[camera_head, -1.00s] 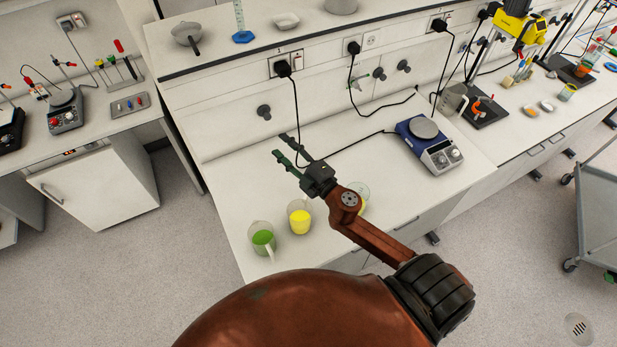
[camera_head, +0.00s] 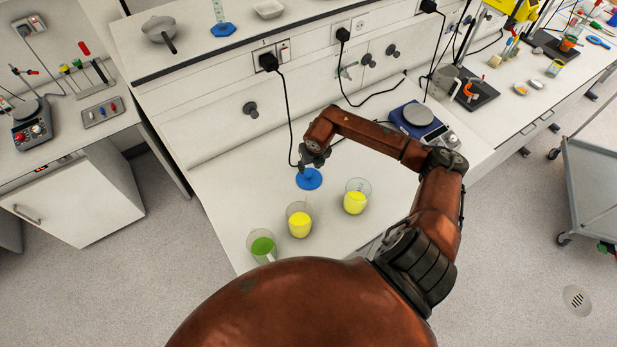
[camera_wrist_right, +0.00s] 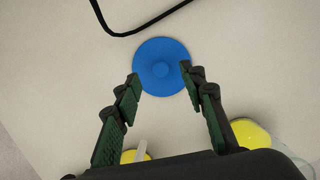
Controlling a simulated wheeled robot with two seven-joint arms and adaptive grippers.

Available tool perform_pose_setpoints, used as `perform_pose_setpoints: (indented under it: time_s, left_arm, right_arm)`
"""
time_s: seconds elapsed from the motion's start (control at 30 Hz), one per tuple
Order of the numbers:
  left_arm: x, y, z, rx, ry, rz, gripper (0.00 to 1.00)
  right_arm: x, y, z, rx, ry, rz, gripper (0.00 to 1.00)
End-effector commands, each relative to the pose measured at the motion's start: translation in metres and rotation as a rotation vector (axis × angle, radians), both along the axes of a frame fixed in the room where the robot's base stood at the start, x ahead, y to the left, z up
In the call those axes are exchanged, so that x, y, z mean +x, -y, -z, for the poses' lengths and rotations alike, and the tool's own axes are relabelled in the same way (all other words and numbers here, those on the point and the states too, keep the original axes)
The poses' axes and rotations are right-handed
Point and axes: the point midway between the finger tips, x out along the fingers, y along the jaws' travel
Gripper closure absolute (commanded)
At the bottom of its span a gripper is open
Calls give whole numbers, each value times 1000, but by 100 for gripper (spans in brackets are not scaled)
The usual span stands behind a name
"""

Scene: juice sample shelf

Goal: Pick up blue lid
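The blue lid (camera_head: 309,179) is a flat round disc on the white bench, behind the beakers in the head view. My right gripper (camera_head: 309,166) points down just above the lid. In the right wrist view my right gripper (camera_wrist_right: 162,80) is open, its two green-padded fingers apart, with the lid between and beyond the tips. Nothing is held. My left gripper is not in view.
Beakers with yellow liquid (camera_head: 299,222), (camera_head: 355,202) and green liquid (camera_head: 262,246) stand near the front edge. A black cable (camera_wrist_right: 140,29) lies just beyond the lid.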

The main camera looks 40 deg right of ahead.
Motion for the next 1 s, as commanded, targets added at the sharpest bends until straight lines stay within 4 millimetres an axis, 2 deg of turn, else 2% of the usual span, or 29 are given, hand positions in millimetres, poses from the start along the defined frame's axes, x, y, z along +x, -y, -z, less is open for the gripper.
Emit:
perform_pose_setpoints:
  time_s: [0.3, 0.5, 0.73, 1.0]
  left_arm:
    - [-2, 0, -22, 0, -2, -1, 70]
    - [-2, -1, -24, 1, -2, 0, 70]
    - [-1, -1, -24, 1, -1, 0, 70]
    - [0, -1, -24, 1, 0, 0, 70]
  right_arm:
    - [0, 0, 38, 6, -2, 1, 62]
    - [5, 2, 59, 5, -1, 1, 62]
    - [5, 3, 61, 4, 0, 0, 62]
    - [5, 3, 61, 4, 0, 0, 80]
